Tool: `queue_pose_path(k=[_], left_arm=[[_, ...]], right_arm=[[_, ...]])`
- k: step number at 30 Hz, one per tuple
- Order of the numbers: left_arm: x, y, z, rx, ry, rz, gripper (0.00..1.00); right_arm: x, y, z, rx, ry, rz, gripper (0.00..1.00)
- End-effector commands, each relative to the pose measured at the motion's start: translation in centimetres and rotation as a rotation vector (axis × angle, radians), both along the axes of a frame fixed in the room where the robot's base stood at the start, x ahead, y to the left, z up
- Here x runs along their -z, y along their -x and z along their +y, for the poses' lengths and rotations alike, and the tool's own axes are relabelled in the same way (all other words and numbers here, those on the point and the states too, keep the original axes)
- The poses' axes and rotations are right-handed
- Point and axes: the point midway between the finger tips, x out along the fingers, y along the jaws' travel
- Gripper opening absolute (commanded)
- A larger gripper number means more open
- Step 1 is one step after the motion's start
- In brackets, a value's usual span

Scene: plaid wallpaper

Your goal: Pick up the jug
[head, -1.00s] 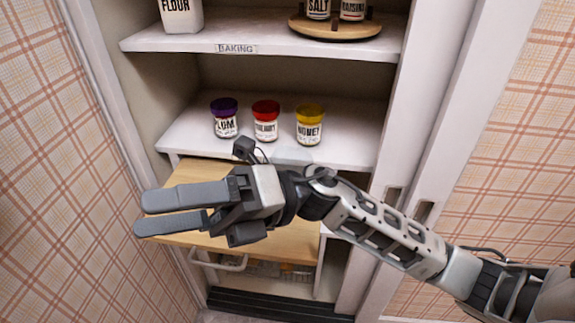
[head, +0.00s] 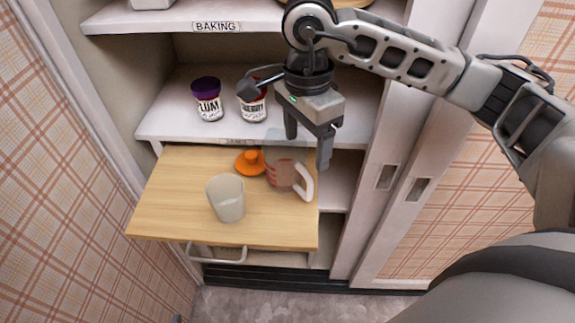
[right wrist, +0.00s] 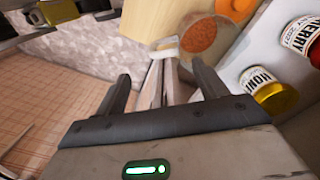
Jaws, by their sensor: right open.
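The jug (head: 280,174) stands upright on the pull-out wooden board, with a white handle on its right side and reddish markings or contents showing through. In the right wrist view the jug (right wrist: 203,40) is seen from above, with orange contents and its pale handle towards the lower left. My right gripper (head: 308,150) points down, open and empty, above and slightly right of the jug. In the right wrist view its fingers (right wrist: 160,75) are apart with the jug beyond them, not between them. My left gripper is not in view.
A pale empty-looking cup (head: 226,200) stands left of the jug on the wooden board (head: 165,205). An orange lid (head: 250,163) lies just behind. Plum (head: 208,100) and cherry (head: 252,108) jars stand on the shelf; a honey jar (right wrist: 270,92) is near my gripper. Door edges stand right.

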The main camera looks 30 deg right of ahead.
Motion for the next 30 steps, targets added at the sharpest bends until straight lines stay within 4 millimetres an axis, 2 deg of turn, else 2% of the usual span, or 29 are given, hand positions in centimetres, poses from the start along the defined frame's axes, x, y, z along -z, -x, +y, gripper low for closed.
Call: queue_pose_path(k=[3,11,16,20,29,30], left_arm=[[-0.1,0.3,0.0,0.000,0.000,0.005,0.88],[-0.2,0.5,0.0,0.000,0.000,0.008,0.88],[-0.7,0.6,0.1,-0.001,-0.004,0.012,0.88],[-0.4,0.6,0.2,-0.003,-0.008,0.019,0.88],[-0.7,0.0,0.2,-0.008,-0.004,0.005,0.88],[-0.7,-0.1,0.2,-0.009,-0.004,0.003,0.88]], right_arm=[[2.1,0.2,0.0,0.000,-0.001,0.004,0.72],[4.1,0.2,0.0,0.000,-0.002,0.002,0.72],[6.4,0.2,-0.2,0.001,-0.002,0.005,0.72],[8.2,0.2,-0.2,0.000,-0.003,0.003,0.72],[8.9,0.2,-0.2,0.000,-0.003,-0.001,0.72],[8.9,0.2,-0.2,0.000,-0.003,-0.001,0.66]])
